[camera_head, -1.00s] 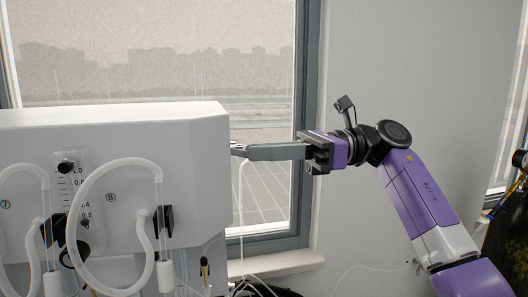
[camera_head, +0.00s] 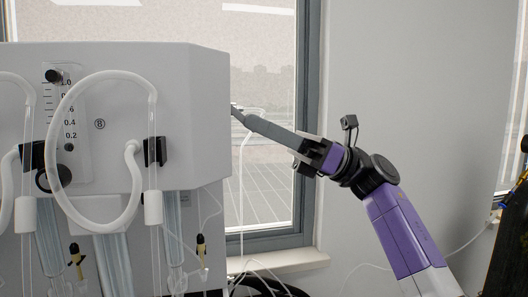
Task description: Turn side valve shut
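The white distiller (camera_head: 205,110) fills the left of the view. My gripper (camera_head: 240,112) reaches in from the right, its long grey fingers tilted up to the left. The fingertips are at the upper part of the distiller's right side. A thin white tube (camera_head: 241,180) hangs down from just under the fingertips. The side valve itself cannot be made out; the side face is turned away and the fingers cover that spot. The fingers overlap in this view, so their gap and any contact with the valve are hidden.
The distiller's front carries a flow gauge (camera_head: 66,110), a looped clear hose (camera_head: 62,125) and small yellow-and-black fittings (camera_head: 201,245). A window (camera_head: 270,190) is behind, with a sill below it. Dark coiled hose (camera_head: 265,288) lies low beside the distiller. Bare wall is at right.

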